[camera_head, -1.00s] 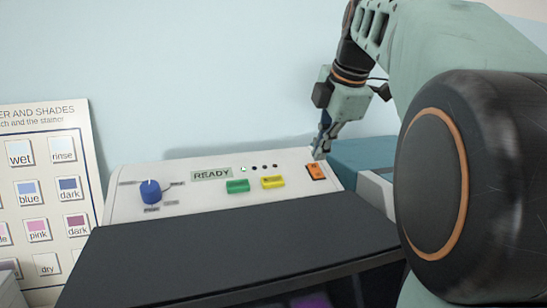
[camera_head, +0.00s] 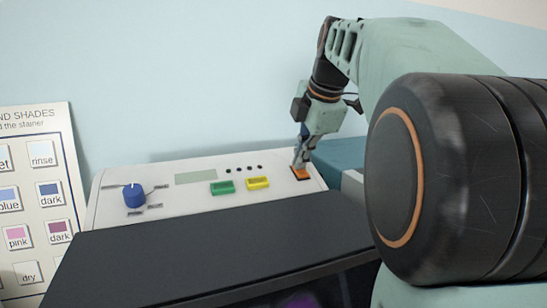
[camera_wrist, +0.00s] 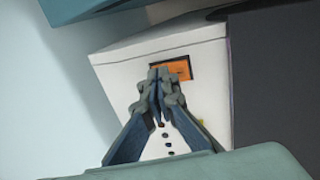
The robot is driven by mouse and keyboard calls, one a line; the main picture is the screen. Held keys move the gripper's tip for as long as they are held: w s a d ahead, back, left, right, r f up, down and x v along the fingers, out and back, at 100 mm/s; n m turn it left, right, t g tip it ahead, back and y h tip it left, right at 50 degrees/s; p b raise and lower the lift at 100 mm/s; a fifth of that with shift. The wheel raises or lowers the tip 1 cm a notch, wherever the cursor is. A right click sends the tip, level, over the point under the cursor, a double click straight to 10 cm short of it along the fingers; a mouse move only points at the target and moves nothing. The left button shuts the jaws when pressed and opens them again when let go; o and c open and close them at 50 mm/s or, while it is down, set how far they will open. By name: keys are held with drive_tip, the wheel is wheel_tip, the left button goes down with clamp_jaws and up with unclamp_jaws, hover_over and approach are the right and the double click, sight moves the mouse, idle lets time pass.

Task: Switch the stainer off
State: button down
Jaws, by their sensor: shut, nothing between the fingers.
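The stainer (camera_head: 103,212) is a white machine with a dark lid. Its panel has a blue knob (camera_head: 134,195), a green button (camera_head: 222,188), a yellow button (camera_head: 258,183) and an orange switch (camera_head: 301,175) at the right end. The display (camera_head: 195,177) is blank and the small lamps (camera_head: 244,169) beside it are all dark. My gripper (camera_head: 299,166) is shut and empty, with its fingertips down at the orange switch. In the wrist view the fingertips (camera_wrist: 160,73) overlap the near edge of the orange switch (camera_wrist: 180,69); contact is hard to tell.
A poster (camera_head: 62,165) with labelled colour swatches stands at the left against the wall. A teal object (camera_head: 345,154) lies just right of the stainer. The dark lid (camera_head: 200,240) fills the front. My arm covers the right side.

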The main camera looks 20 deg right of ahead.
drive_tip(key=shift+s+f, duration=0.1)
drive_tip(key=shift+f, duration=0.05)
drive_tip(key=shift+s+f+b, duration=0.15)
drive_tip(key=shift+s+b, duration=0.35)
drive_tip(key=shift+s, duration=0.15)
drive_tip(key=shift+r, duration=0.25)
